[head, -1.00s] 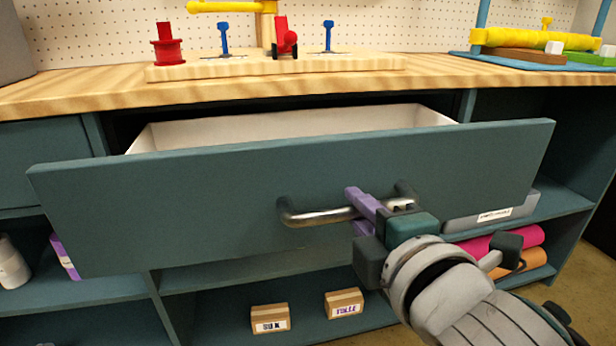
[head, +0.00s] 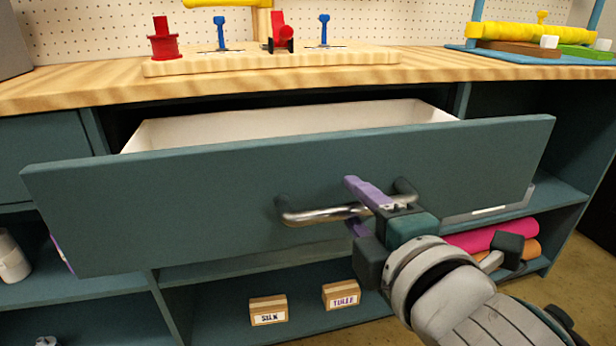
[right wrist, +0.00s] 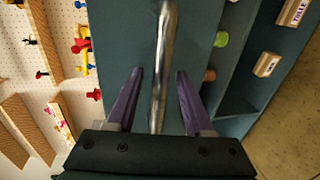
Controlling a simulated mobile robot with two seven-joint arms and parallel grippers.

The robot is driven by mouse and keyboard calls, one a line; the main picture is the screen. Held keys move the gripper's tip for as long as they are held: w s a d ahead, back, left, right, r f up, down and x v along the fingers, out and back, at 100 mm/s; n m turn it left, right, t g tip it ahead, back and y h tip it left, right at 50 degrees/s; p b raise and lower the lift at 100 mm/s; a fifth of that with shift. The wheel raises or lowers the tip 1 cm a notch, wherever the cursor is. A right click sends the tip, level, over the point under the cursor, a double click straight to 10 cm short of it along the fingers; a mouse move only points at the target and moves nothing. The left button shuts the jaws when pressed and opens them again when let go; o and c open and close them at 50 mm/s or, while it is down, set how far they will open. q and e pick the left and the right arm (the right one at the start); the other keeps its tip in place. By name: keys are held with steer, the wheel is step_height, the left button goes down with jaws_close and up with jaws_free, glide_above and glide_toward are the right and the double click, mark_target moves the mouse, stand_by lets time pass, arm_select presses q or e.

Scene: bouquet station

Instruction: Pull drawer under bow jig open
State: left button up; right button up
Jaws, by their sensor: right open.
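The teal drawer (head: 200,205) under the wooden bow jig (head: 270,64) stands pulled out, and its white inside (head: 290,122) shows behind the front. A metal bar handle (head: 310,216) is fixed across the drawer front. My right gripper (head: 356,206) is at the right part of the handle, one purple finger above the bar and one below. In the right wrist view the handle (right wrist: 160,70) runs between the two spread fingers of the gripper (right wrist: 158,80), with gaps on both sides. My left gripper is not in view.
Below the drawer are open shelves with two small labelled boxes, silk (head: 268,310) and tulle (head: 341,295). Pink roll (head: 490,236) lies on the right shelf. A blue tray (head: 520,55) with a yellow roll stands on the worktop at right. Floor shows at lower right.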

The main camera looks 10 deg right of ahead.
steer(key=shift+s, duration=0.1)
steer(key=shift+s+r, duration=0.15)
steer(key=shift+s, duration=0.2)
steer(key=p+v, duration=0.2)
steer(key=v, duration=0.7)
